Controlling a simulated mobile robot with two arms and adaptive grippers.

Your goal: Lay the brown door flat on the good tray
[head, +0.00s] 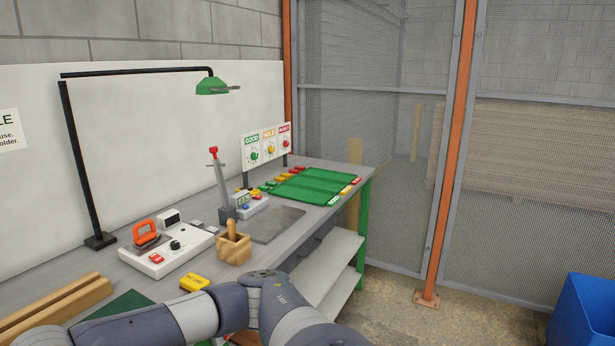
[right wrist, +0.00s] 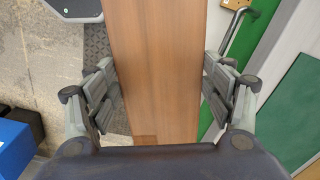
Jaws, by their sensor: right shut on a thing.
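The brown door (right wrist: 155,70) is a long wood-grained board in the right wrist view, running from the top edge down between the fingers. My right gripper (right wrist: 160,88) is shut on it, one finger along each long side. In the head view a green tray area (head: 312,181) lies on the far end of the bench, split into sections. The nearest section, by a green label, looks like the good tray (head: 298,194), and it looks bare. A grey arm of mine crosses the bottom of the head view; its gripper is hidden. My left gripper is not in view.
On the bench (head: 130,277) stand a white device with an orange handle (head: 147,236), a wooden box (head: 234,247), a red-topped lever press (head: 219,182) and a lamp (head: 211,86). Mesh fencing (head: 375,130) stands behind. A blue bin (head: 585,310) is at right.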

